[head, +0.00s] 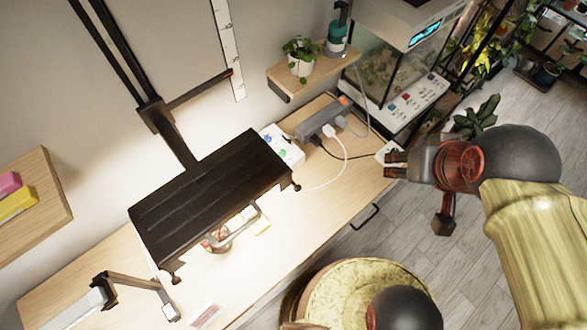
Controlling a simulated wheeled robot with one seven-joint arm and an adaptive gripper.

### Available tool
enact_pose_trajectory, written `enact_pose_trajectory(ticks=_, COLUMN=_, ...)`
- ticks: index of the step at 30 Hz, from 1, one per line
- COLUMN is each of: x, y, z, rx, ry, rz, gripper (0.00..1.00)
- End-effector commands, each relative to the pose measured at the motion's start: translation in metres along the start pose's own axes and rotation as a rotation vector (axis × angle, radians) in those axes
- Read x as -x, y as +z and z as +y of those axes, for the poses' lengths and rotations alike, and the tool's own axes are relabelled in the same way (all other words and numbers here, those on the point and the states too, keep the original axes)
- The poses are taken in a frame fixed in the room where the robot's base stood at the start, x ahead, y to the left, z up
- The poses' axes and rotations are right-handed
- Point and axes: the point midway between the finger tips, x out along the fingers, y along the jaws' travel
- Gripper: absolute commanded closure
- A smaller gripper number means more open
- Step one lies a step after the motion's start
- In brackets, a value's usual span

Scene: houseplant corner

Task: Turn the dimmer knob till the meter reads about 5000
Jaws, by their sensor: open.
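My gripper (388,165) is open and empty at the right end of the wooden bench, its fingers pointing left. A small white box (385,149), with a dark cable running towards it, sits at the bench edge right by the fingertips. It may be the dimmer; the gripper partly covers it and I cannot make out its knob. I cannot tell whether the fingers touch it. The black lamp panel (205,195) hangs over the bench, which is brightly lit below. A yellow-edged item (261,222) lies partly hidden beside the panel; it may be the meter, and no reading is legible.
A glass terrarium (385,78) stands at the back right. A round stool (355,290) stands in front. The bench's right-front surface is clear.

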Motion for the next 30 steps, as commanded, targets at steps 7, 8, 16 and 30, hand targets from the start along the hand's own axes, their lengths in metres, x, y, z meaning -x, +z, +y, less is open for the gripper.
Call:
enact_pose_trajectory(ticks=7, x=0.000, y=-0.001, z=0.003, rx=-0.011, ry=0.006, rz=-0.012, gripper=0.58)
enact_pose_trajectory(ticks=8, x=-0.002, y=-0.001, z=0.004, rx=-0.015, ry=0.008, rz=-0.023, gripper=0.58)
enact_pose_trajectory(ticks=16, x=-0.048, y=0.001, z=0.021, rx=-0.071, ry=0.026, rz=-0.235, gripper=0.58)
enact_pose_trajectory(ticks=30, x=-0.157, y=-0.037, z=0.060, rx=-0.138, ry=0.015, rz=-0.503, gripper=0.58)
